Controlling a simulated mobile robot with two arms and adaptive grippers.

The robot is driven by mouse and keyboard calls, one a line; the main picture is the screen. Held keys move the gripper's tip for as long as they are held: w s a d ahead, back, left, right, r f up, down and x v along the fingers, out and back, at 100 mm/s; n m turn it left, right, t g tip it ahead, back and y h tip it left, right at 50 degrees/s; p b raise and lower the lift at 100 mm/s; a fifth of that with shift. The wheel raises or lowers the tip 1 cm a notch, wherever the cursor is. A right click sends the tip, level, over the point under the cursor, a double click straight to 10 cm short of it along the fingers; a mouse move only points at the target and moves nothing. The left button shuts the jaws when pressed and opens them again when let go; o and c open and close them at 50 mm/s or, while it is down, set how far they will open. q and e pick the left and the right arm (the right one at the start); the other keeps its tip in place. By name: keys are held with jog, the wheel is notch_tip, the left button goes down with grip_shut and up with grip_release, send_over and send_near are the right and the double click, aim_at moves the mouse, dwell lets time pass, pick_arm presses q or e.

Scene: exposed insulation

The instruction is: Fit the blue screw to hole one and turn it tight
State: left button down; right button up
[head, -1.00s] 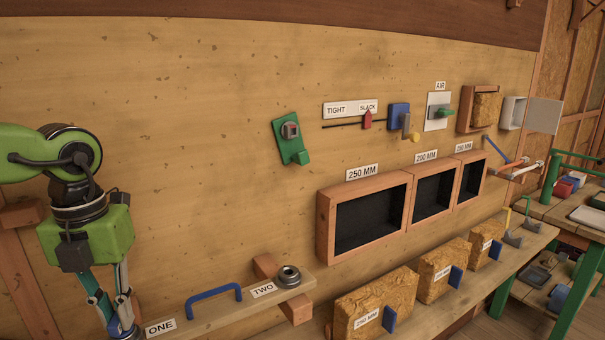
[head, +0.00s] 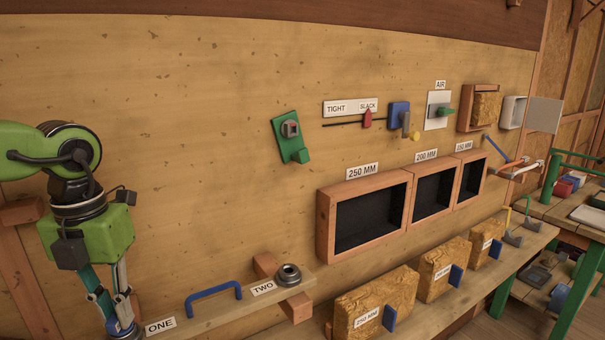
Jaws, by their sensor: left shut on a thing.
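My left gripper (head: 121,316) points down at the lower left, just left of the label ONE (head: 160,326). It is shut on the blue screw (head: 122,332), of which only a small blue part shows between and below the fingertips at the bottom edge. Hole one is hidden behind the gripper or lies below the picture, so I cannot tell how deep the screw sits. The wooden board (head: 215,315) carries the labels ONE and TWO (head: 263,288). A dark metal ring (head: 288,274) stands beside TWO. My right gripper is not in view.
A blue handle (head: 213,293) rises from the board right of the gripper. Insulation blocks (head: 375,300) stand on the lower shelf under wooden frames (head: 325,225). A green bracket (head: 291,140) is on the wall.

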pick_arm(q)
jog(key=shift+s+f, duration=0.35)
jog(key=shift+f, duration=0.3)
jog(key=m, duration=0.6)
jog(key=c, duration=2)
grip_release()
jog(key=shift+w+a+f, duration=0.1)
jog(key=shift+w, duration=0.25)
jog(key=shift+r, duration=0.25)
jog(key=shift+r+p, duration=3.25)
jog(key=shift+r, duration=1.35)
